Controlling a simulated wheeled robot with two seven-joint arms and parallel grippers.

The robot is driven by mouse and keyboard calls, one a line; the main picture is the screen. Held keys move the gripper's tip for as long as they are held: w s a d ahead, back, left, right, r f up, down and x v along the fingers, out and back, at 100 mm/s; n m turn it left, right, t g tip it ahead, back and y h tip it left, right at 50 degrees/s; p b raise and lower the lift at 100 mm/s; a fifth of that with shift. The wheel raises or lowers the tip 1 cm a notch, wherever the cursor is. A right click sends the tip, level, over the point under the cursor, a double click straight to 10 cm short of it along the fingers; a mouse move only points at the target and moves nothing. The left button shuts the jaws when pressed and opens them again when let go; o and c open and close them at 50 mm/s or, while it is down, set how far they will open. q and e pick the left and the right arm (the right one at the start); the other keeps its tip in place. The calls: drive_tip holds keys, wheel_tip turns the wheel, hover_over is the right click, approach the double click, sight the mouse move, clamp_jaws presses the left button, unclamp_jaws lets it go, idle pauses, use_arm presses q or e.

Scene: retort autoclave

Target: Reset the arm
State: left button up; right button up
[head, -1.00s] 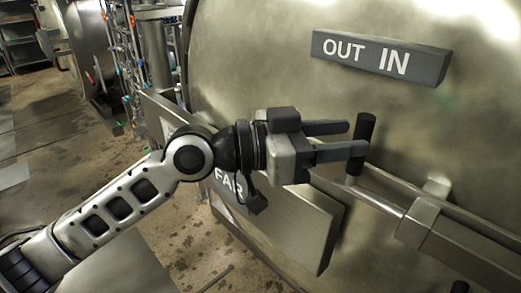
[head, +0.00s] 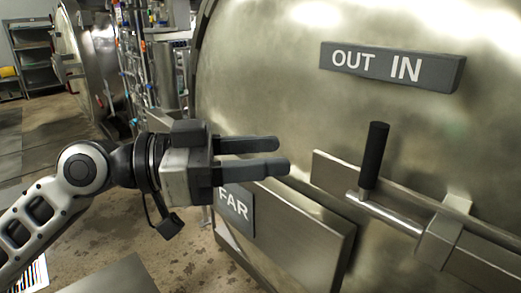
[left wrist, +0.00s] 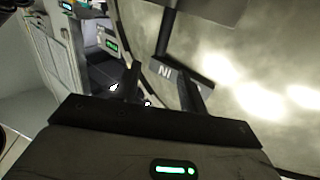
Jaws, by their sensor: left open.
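My left gripper (head: 283,156) comes in from the left in the head view, with its two fingers apart and nothing between them. It is in front of the round metal autoclave door (head: 270,85), to the left of a black upright handle (head: 374,155) and clear of it. The handle stands on a bright metal lever (head: 390,214). In the left wrist view the fingers (left wrist: 163,85) are spread, with part of the IN sign (left wrist: 188,75) showing beyond them. My right gripper is not in view.
A dark OUT IN sign (head: 392,67) sticks out from the door above the handle. A metal plate (head: 300,232) with a FAR sign (head: 236,209) is below my gripper. Pipework (head: 150,60) and shelves (head: 37,60) stand at the back left; brown floor (head: 50,120) is open there.

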use_arm(q)
drive_tip(key=w+a+f+n+t+y, duration=0.1)
drive_tip(key=a+f+n+t+y, duration=0.25)
drive_tip(key=f, duration=0.75)
drive_tip(key=w+f+n+t+y, duration=0.2)
drive_tip(key=f+n+t, duration=0.35)
drive_tip(key=f, duration=0.55)
drive_tip(key=s+a+f+n+y, duration=0.1)
drive_tip(key=s+a+f+y, duration=0.1)
drive_tip(key=f, duration=0.4)
drive_tip(key=s+a+f+n+g+y, duration=0.1)
drive_tip(key=s+a+f+n+y, duration=0.1)
drive_tip(key=s+f, duration=0.4)
drive_tip(key=s+a+f+n+y, duration=0.1)
drive_tip(key=s+a+f+y, duration=0.3)
drive_tip(key=f, duration=0.2)
drive_tip(key=shift+s+a+f+n+g, duration=0.15)
drive_tip(key=shift+a+f+n+g, duration=0.15)
drive_tip(key=shift+a+n, duration=0.1)
drive_tip(key=shift+y, duration=0.25)
